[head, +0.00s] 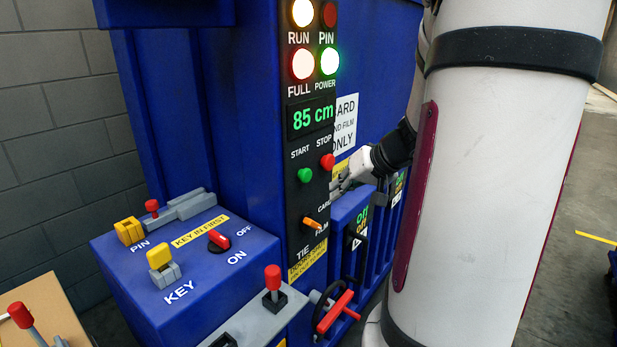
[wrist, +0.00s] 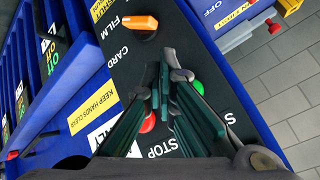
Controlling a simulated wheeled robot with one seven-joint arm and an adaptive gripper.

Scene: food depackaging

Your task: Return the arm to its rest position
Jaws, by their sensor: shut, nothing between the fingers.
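My gripper (head: 340,184) is at the black control panel (head: 301,133) in the head view, just right of the selector and below the red STOP button (head: 327,161). My arm reaches in from the right, partly hidden behind my white column. In the wrist view my gripper (wrist: 170,74) has its fingers close together and holds nothing. They lie in front of the panel, between the orange CARD/FILM selector (wrist: 140,25) and the STOP button (wrist: 148,122). The green START button (wrist: 197,87) shows beside the fingers. Whether the fingers touch the panel cannot be told.
The blue baler (head: 250,110) fills the middle; its display reads 85 cm. A blue key box (head: 185,262) juts out at the left. A red-handled wheel (head: 335,312) and a red-topped lever (head: 273,284) stand low in front. Open floor (head: 570,220) lies at the right.

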